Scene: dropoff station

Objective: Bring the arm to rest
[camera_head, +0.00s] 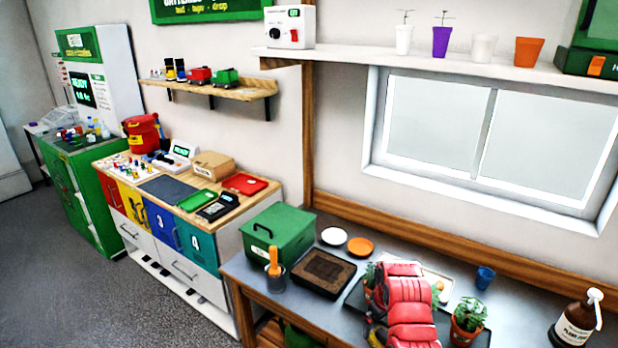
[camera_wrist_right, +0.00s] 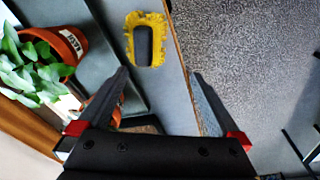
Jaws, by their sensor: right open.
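My right arm (camera_head: 405,305) is red and reaches over the grey table at the bottom of the head view. It hides the table behind it, and its fingertips cannot be made out there. In the right wrist view my right gripper (camera_wrist_right: 160,85) has its two dark fingers spread wide with nothing held between them. It is above the table's edge, with the floor to the right. My left gripper is in neither view.
In the wrist view a yellow object with a dark middle (camera_wrist_right: 130,58) lies near the table edge, and a labelled potted plant (camera_wrist_right: 62,42) is at left. In the head view a green box (camera_head: 278,235), a spray bottle (camera_head: 572,326) and a blue cup (camera_head: 485,277) stand on the table.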

